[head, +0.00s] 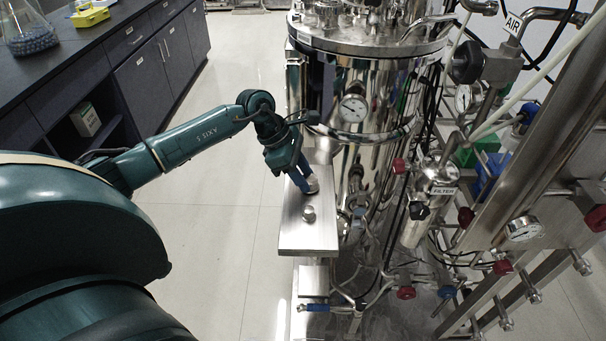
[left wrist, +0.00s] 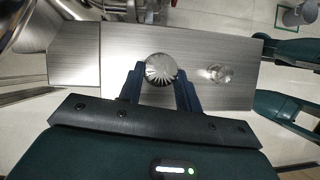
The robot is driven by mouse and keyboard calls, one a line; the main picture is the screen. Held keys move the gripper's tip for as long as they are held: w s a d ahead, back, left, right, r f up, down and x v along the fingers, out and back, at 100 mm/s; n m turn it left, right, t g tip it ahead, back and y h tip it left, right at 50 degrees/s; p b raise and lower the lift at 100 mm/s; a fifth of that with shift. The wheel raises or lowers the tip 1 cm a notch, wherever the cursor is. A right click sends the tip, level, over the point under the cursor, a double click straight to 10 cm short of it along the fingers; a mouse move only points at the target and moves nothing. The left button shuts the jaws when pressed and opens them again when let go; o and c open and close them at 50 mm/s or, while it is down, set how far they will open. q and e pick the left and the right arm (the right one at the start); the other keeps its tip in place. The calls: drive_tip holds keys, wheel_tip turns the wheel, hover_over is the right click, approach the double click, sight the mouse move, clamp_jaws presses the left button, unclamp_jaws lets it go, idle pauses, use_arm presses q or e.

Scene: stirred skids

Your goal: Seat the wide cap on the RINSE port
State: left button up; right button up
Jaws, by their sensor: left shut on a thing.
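My left gripper (head: 304,186) has its blue fingers closed on a round, ridged metal cap (head: 312,184) over the steel shelf plate (head: 308,237). In the left wrist view the cap (left wrist: 160,68) sits between the two fingertips, its fluted face toward the camera. I cannot tell whether it touches the plate or a port under it. A small metal fitting (head: 309,213) stands on the plate nearer the front; it also shows right of the cap in the left wrist view (left wrist: 219,73). No RINSE label is readable. My right gripper is not in view.
A tall polished steel vessel (head: 345,100) with a gauge stands right behind the plate. Valves, hoses and a filter housing (head: 425,200) crowd the right side. A dark lab bench (head: 95,60) stands at the far left. The floor (head: 215,225) left of the plate is clear.

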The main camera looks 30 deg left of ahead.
use_arm(q)
drive_tip(key=shift+r+p, duration=1.2)
drive_tip(key=shift+r, duration=1.2)
drive_tip(key=shift+c, duration=0.5)
